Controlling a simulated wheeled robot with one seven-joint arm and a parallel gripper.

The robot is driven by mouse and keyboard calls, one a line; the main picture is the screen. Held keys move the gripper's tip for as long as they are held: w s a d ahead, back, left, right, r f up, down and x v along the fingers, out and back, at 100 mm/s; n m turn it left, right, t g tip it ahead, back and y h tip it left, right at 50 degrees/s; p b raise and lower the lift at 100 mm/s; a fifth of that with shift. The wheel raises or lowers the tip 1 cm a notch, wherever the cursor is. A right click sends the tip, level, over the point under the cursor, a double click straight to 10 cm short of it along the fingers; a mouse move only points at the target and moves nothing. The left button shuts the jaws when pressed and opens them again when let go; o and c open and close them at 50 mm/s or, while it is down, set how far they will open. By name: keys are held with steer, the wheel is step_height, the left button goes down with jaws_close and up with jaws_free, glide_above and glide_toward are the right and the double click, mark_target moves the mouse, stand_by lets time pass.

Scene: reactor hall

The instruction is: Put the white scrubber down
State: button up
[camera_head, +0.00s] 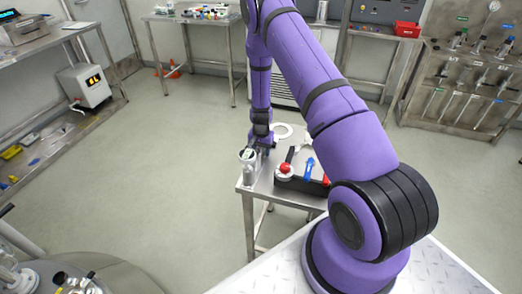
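My purple arm reaches down to a small steel table (262,185), with my gripper (259,150) low over its left part. A small white, cup-like thing (248,157) is right at the gripper, by the table's left edge. It may be the white scrubber, but it is too small to be sure. I cannot tell whether the fingers hold it or whether it touches the table top. The fingers are small and partly hidden, so their opening does not show.
On the same table are a white ring (283,131), a dark box with red knobs (302,182) and a blue tool (309,169). A back table (190,17), a left bench (45,40) and a valve rack (465,85) stand around. The floor (165,150) left of the table is clear.

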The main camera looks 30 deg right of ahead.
steer(key=shift+f, duration=0.2)
steer(key=o, duration=1)
steer(key=shift+r, duration=0.1)
